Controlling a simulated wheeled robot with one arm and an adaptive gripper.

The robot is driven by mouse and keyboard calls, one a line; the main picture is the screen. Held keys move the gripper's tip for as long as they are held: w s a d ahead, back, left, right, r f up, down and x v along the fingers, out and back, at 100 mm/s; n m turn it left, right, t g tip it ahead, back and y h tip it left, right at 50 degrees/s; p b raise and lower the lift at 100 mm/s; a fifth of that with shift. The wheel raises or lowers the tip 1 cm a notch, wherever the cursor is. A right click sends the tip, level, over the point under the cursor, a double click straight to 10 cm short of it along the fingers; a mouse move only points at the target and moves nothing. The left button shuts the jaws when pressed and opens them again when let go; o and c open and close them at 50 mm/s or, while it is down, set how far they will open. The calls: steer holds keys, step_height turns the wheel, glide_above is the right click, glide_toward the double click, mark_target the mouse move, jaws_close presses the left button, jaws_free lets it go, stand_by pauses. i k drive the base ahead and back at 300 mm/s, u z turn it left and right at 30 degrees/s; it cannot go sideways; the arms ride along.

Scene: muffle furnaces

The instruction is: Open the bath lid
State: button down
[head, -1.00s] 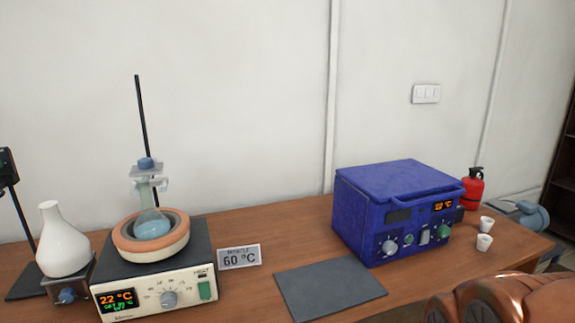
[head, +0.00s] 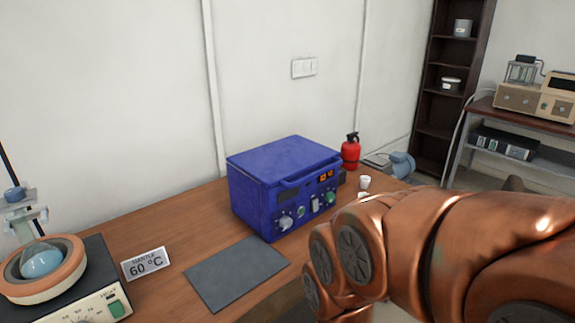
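The blue box-shaped bath (head: 258,205) stands on the wooden table in the middle of the head view. Its lid (head: 285,158) lies flat and closed on top, with a handle bar along the upper front edge. The front panel carries knobs, a green button and a small orange display. My copper-coloured arm fills the lower right, in front of the table and to the right of the bath. My gripper is not visible in this view.
A grey mat (head: 237,272) lies in front of the bath. A heating mantle (head: 42,268) and a "MANTLE 60 °C" sign (head: 146,263) are at left. A white cup (head: 365,182) and a red extinguisher (head: 350,152) are right of the bath. A dark shelf (head: 448,95) stands behind.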

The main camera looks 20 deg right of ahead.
mark_target(272, 164)
steer(key=z, duration=0.5)
steer(key=k, duration=0.65)
steer(key=z, duration=0.7)
steer(key=i, duration=0.75)
steer(key=u, duration=0.8)
steer(key=i, duration=0.7)
steer(key=u, duration=0.8)
